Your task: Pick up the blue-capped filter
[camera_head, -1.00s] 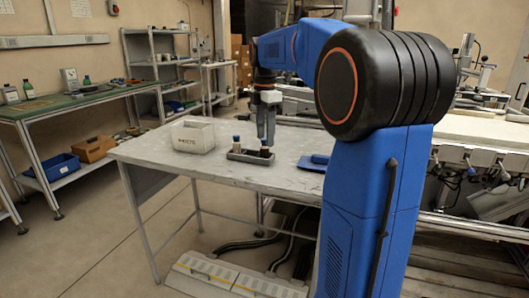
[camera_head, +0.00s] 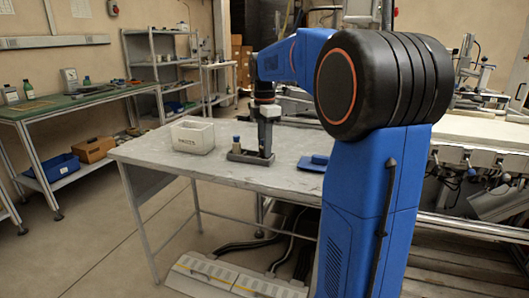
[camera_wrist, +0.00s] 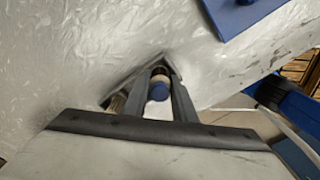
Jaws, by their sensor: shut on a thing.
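A blue-capped filter (camera_wrist: 159,91) shows between the two fingers in the wrist view. My gripper (camera_wrist: 160,72) is shut on it; in the head view the gripper (camera_head: 265,151) hides most or all of this filter. The fingers reach down to the right end of a small dark grey tray (camera_head: 246,158) on the table. The tray's rim also shows in the wrist view (camera_wrist: 122,82). A second upright piece (camera_head: 236,143), with a blue-looking top, stands at the tray's left end, apart from the fingers. I cannot tell whether the held filter still touches the tray.
A white labelled bin (camera_head: 193,137) stands left of the tray on the grey table (camera_head: 170,158). A blue flat object (camera_head: 313,163) lies to the right, near my arm. The table's front and left parts are bare. A green-topped bench (camera_head: 75,100) stands farther left.

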